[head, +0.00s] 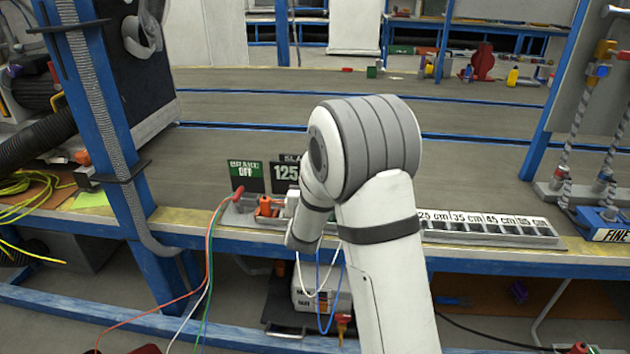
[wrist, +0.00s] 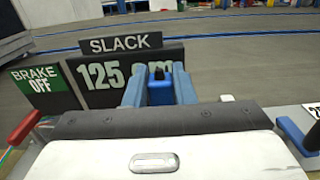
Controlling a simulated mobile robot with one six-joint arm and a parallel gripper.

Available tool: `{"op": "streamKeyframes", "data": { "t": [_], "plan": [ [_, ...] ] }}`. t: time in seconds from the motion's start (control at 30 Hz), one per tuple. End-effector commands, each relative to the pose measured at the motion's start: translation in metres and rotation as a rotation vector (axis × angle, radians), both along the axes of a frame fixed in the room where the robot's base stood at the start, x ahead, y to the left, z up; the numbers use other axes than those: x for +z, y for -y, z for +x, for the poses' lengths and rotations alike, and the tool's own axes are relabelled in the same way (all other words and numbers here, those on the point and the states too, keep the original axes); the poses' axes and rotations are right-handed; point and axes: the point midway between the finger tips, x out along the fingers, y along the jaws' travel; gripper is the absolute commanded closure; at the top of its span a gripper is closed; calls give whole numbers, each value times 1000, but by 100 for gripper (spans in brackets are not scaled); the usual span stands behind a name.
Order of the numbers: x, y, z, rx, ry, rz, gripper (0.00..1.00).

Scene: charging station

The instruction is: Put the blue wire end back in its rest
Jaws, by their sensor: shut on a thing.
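My gripper (wrist: 160,88) shows in the wrist view with its two blue fingers shut on the blue wire end (wrist: 160,90), a blue block with a black tip. The signs stand behind it. In the head view my arm hides the gripper and the held end. A blue wire (head: 319,300) hangs in a loop below the bench edge there, beside a white wire. I cannot make out the wire end's rest; my arm and wrist cover part of the bench edge. Another blue part (wrist: 292,132) shows at the right of the wrist view.
The BRAKE OFF sign (head: 246,174) and the 125 sign (head: 284,177) stand on the bench. A red part (head: 238,194) and an orange part (head: 265,206) sit left of my arm. A labelled length tray (head: 490,238) lies right. The bench top behind is largely clear.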

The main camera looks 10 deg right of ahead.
Motion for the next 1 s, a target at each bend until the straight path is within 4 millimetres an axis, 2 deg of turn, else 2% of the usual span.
{"op": "streamKeyframes", "data": {
  "t": [0.03, 0.1, 0.33, 1.0],
  "plan": [
    [-11, 0, 0, 0, 0, 0, 99],
    [-18, -1, 0, 1, 0, 0, 99],
    [-34, -2, 0, 2, -1, 0, 99],
    [-36, -1, 0, 1, 0, 0, 99]
  ]
}}
